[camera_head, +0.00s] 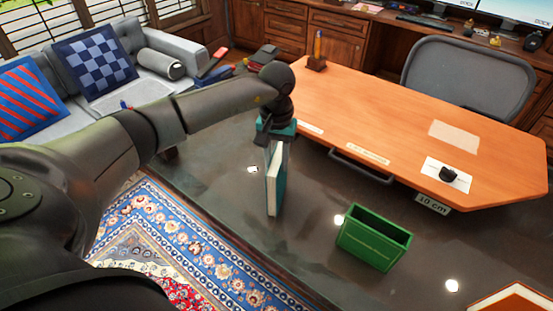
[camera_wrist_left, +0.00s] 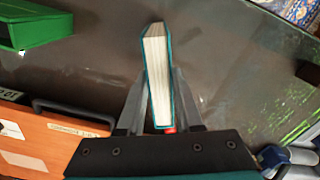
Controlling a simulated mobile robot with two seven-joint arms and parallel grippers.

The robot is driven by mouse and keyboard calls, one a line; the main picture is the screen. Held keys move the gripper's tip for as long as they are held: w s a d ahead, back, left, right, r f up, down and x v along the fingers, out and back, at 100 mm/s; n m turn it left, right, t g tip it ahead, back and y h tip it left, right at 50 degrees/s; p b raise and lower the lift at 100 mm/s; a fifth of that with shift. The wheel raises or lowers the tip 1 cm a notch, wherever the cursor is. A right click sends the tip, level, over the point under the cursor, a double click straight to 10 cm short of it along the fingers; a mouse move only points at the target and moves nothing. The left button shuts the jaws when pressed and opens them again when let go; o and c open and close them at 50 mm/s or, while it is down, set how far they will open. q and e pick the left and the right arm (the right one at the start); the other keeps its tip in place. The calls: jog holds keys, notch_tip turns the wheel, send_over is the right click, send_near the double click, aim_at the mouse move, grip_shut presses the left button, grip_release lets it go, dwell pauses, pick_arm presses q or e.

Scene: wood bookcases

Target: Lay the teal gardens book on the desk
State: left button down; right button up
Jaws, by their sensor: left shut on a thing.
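The teal book (camera_head: 275,185) hangs upright from my left gripper (camera_head: 277,147), its pale page edges showing. In the left wrist view the book (camera_wrist_left: 157,70) stands between the two fingers, which are shut on it. Its title cannot be read. The desk (camera_head: 395,120) has an orange-brown wooden top and lies to the right of the book. In the head view the book appears in front of the desk's near left edge, against the dark floor, and not on the desktop. My right gripper is in neither view.
An open green box (camera_head: 375,238) stands on the dark floor in front of the desk. A pen holder (camera_head: 317,62), a paper sheet (camera_head: 455,136) and a small black object on a white card (camera_head: 447,174) are on the desk. The desktop's middle is mostly clear. A grey chair (camera_head: 470,78) stands behind.

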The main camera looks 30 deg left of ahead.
pick_arm(q)
jog(key=c, duration=1)
grip_release()
jog(key=shift+f, duration=0.2)
jog(key=o, duration=0.4)
jog(key=shift+r, duration=0.1)
notch_tip(320, 180, up, 12)
jog(key=shift+r, duration=0.15)
